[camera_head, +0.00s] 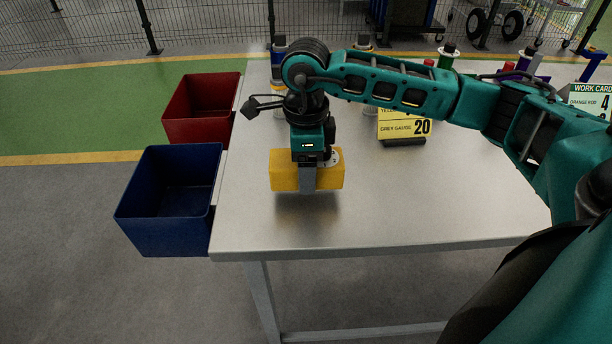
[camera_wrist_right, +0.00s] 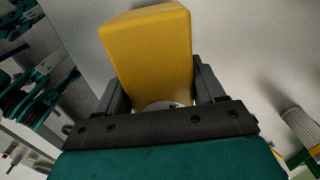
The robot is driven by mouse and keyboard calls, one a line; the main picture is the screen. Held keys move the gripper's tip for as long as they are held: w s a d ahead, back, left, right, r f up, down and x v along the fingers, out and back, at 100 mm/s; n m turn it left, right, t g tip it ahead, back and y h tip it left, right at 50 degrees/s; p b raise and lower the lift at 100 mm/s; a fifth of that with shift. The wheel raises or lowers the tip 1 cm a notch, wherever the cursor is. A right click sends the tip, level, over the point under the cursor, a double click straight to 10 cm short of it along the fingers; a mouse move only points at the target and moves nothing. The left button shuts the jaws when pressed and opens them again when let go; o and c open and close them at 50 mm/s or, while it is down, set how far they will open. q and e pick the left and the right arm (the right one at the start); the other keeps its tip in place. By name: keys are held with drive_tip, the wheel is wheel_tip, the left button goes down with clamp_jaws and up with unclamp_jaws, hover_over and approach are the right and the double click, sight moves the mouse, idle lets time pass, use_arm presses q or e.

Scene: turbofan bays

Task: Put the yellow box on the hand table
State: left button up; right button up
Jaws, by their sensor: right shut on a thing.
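The yellow box (camera_head: 282,172) is held in my right gripper (camera_head: 308,180), near the left end of the metal table (camera_head: 400,215). A dark shadow lies under the box; it looks close to the tabletop, but I cannot tell whether it touches. In the right wrist view the yellow box (camera_wrist_right: 150,50) sits between the two dark fingers of my right gripper (camera_wrist_right: 160,92). The gripper points down and is shut on the box. My left gripper is not in view.
A red bin (camera_head: 203,110) and a blue bin (camera_head: 165,210) adjoin the table's left edge. A yellow sign (camera_head: 404,125) stands behind the box. Several bottles and cylinders and a work card (camera_head: 590,100) are at the back. The table's front middle is clear.

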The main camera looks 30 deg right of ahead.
drive_tip(key=shift+f, duration=1.45)
drive_tip(key=shift+f, duration=0.1)
drive_tip(key=o, duration=1.3)
wheel_tip(320, 180, up, 12)
drive_tip(key=shift+r, duration=0.15)
